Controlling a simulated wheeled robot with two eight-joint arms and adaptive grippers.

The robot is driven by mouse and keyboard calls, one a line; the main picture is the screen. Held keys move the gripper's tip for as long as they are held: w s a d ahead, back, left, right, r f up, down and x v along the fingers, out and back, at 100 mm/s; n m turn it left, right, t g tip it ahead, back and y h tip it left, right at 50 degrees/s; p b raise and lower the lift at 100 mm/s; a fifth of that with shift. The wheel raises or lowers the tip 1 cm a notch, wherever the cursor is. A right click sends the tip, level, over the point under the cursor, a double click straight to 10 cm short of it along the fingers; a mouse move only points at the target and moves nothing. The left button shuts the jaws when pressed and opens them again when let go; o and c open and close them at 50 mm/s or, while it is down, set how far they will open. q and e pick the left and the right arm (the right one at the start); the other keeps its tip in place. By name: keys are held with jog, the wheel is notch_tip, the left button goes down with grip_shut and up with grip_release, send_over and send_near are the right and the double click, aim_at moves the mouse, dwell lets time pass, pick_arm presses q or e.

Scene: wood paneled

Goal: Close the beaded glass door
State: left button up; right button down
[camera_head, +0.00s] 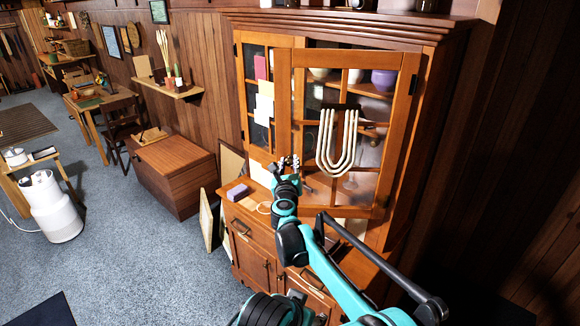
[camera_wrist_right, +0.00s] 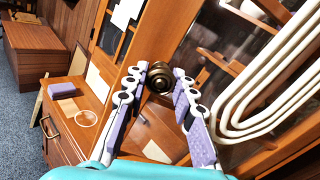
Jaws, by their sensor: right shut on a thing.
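The beaded glass door (camera_head: 350,59) is the right door of the wooden cabinet, hinged on its right side. It stands partly open, its left edge swung out from the cabinet front. Pale looped beads (camera_head: 325,142) hang on its panes; they also show in the wrist view (camera_wrist_right: 230,118). My right gripper (camera_head: 289,164) is at the door's left edge. In the wrist view its purple-padded fingers (camera_wrist_right: 161,85) are shut on the dark round brass knob (camera_wrist_right: 160,77). My left gripper is not in view.
The left glass door (camera_head: 246,95) has paper notes on it and looks shut. A purple block (camera_head: 237,191) and a ring (camera_head: 264,208) lie on the cabinet ledge. Bowls stand inside behind the glass. A wooden chest (camera_head: 173,175) stands to the left, with open carpet before it.

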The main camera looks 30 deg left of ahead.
aim_at(289, 131)
dwell(0.3)
jog(key=c, duration=1.2)
grip_release()
jog(key=shift+a, duration=0.1)
jog(key=shift+r, duration=0.1)
notch_tip(289, 131, up, 10)
jog(key=shift+f, duration=0.1)
